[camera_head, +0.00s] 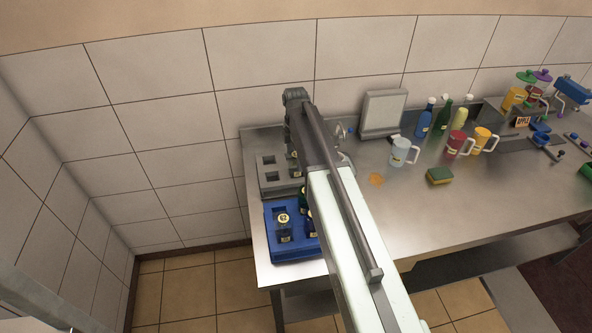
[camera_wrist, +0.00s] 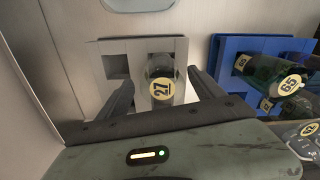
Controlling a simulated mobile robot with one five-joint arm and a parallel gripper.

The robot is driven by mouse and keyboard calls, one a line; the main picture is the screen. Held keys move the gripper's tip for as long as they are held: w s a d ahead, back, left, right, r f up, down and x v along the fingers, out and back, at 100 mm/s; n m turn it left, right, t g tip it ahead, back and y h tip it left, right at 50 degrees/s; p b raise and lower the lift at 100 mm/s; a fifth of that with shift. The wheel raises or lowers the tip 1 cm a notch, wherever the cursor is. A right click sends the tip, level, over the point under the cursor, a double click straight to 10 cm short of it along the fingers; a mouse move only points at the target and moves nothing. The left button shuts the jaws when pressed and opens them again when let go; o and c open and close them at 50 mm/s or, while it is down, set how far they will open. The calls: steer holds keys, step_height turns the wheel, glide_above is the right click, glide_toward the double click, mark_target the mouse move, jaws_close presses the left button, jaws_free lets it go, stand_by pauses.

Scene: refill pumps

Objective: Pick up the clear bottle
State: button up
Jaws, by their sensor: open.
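The clear bottle (camera_wrist: 159,68), with a round yellow label reading 27, stands in a slot of the grey rack (camera_wrist: 116,65) in the wrist view. My gripper (camera_wrist: 162,84) is open, with one finger on each side of this bottle. A gap shows between each finger and the bottle, and I cannot tell if either touches it. In the head view the grey rack (camera_head: 267,182) is at the left end of the steel counter, and my arm hides much of it and the gripper.
The blue rack (camera_head: 296,252) with labelled bottles is beside the grey rack; it is also at right in the wrist view (camera_wrist: 222,75). A clear pitcher (camera_head: 399,152), sponge (camera_head: 439,175) and bottles (camera_head: 425,120) stand farther right.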

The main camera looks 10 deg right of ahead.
step_height(320, 180, down, 5)
steer(key=b, duration=0.5)
steer(key=shift+s+f, duration=0.15)
steer(key=shift+r, duration=0.2)
steer(key=shift+c, duration=0.4)
steer(key=c, duration=1.5)
